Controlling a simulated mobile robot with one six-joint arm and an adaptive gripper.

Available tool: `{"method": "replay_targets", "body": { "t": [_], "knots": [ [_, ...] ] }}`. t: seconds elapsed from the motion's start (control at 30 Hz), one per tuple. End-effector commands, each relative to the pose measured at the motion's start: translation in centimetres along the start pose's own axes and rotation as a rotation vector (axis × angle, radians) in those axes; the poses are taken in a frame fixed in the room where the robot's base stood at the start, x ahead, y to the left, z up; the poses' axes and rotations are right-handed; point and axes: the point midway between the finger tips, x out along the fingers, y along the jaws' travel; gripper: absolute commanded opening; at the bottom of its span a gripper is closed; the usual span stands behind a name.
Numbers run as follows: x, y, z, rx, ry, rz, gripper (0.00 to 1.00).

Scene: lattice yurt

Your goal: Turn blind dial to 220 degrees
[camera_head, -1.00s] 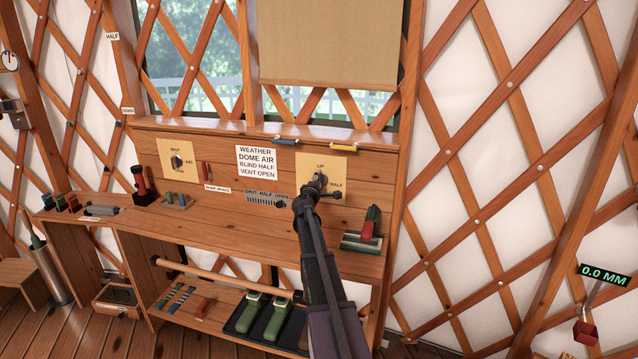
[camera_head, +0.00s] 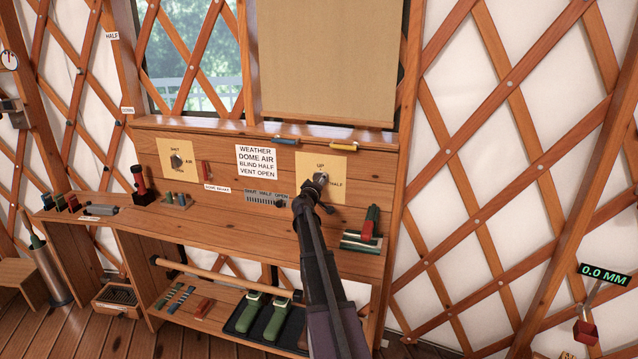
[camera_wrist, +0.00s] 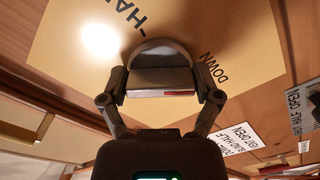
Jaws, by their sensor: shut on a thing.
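The blind dial is a round grey knob (camera_wrist: 158,60) on a yellow plate (camera_head: 337,166) fixed to the wooden back panel. The plate's UP and HALF labels show in the head view; HALF and DOWN show in the wrist view. My gripper (camera_wrist: 160,92) is shut on the knob, one finger at each side. In the head view my gripper (camera_head: 318,184) covers part of the dial. A red mark shows on the knob's near edge in the wrist view. The tan blind (camera_head: 328,65) hangs over the right part of the window, down nearly to the ledge.
A second dial (camera_head: 178,161) on a yellow plate is at the left. A white sign (camera_head: 257,162) reads WEATHER, DOME AIR, BLIND HALF, VENT OPEN. A red and green tool (camera_head: 370,225) stands on the bench right of my arm. Blue and yellow rolls lie on the ledge.

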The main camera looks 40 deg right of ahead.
Motion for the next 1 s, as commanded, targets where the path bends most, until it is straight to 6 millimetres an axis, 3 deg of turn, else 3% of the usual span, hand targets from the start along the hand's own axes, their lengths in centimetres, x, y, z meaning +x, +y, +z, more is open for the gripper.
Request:
{"method": "replay_targets", "body": {
  "t": [0.5, 0.53, 0.57, 0.6, 1.0],
  "knots": [
    [0.07, 0.02, 0.02, 0.032, -0.001, 0.001, 0.34],
    [0.07, 0.02, 0.02, 0.032, -0.001, 0.001, 0.87],
    [0.07, 0.01, 0.02, 0.032, -0.001, 0.001, 0.96],
    [0.07, 0.01, 0.01, 0.031, -0.001, 0.001, 1.0],
    [-0.03, -0.03, -0.03, 0.029, 0.0, 0.0, 1.0]
  ]
}}
